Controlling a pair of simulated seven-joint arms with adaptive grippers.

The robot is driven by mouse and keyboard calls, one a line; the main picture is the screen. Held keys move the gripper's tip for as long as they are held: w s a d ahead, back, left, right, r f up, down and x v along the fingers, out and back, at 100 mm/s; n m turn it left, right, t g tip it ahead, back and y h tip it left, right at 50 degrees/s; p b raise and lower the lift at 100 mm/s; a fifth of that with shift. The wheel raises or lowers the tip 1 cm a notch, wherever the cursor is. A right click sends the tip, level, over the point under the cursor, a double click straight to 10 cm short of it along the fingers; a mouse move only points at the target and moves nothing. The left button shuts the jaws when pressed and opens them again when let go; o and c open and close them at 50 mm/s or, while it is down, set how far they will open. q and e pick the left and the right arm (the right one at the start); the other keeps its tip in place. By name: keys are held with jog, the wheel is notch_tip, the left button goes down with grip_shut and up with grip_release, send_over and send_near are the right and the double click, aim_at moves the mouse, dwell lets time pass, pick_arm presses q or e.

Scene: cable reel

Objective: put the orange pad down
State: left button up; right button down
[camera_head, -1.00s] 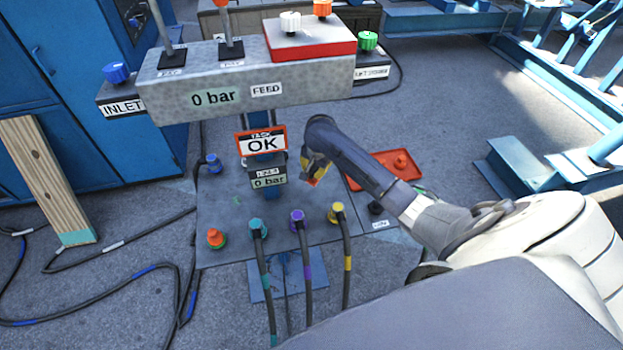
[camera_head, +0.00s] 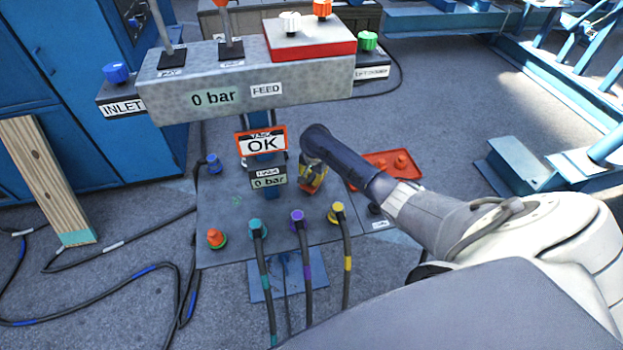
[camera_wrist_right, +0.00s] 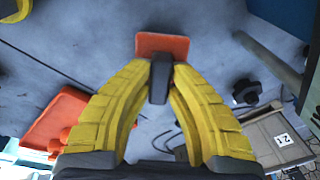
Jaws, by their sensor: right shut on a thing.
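The orange pad (camera_wrist_right: 160,45) is a small flat plate with a dark grip (camera_wrist_right: 159,80). My right gripper (camera_wrist_right: 162,72) has its yellow fingers closed on that grip, with the pad just beyond the fingertips. In the head view my right gripper (camera_head: 313,176) is over the grey base plate, right of the TASK OK sign (camera_head: 262,144). Only a little orange shows below the fingers there. Whether the pad touches the plate cannot be told. My left gripper is not in view.
A red tray (camera_head: 414,177) with orange knobs lies right of my right gripper. Teal, purple and yellow cable plugs (camera_head: 297,216) stand at the plate's front. An orange-and-green knob (camera_head: 216,238) is at its left. The plate's middle left (camera_head: 225,190) is mostly clear.

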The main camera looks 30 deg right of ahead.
aim_at(312, 175)
jog(key=shift+w+d+g+y, duration=0.1)
jog(key=shift+w+g+y, duration=0.25)
jog(key=shift+g, duration=0.55)
jog(key=shift+f, duration=0.75)
jog(key=c, duration=1.4)
grip_release()
jog(key=shift+f, duration=0.15)
jog(key=shift+o, duration=0.2)
jog(key=shift+r, duration=3.95)
jog(key=shift+d, duration=0.15)
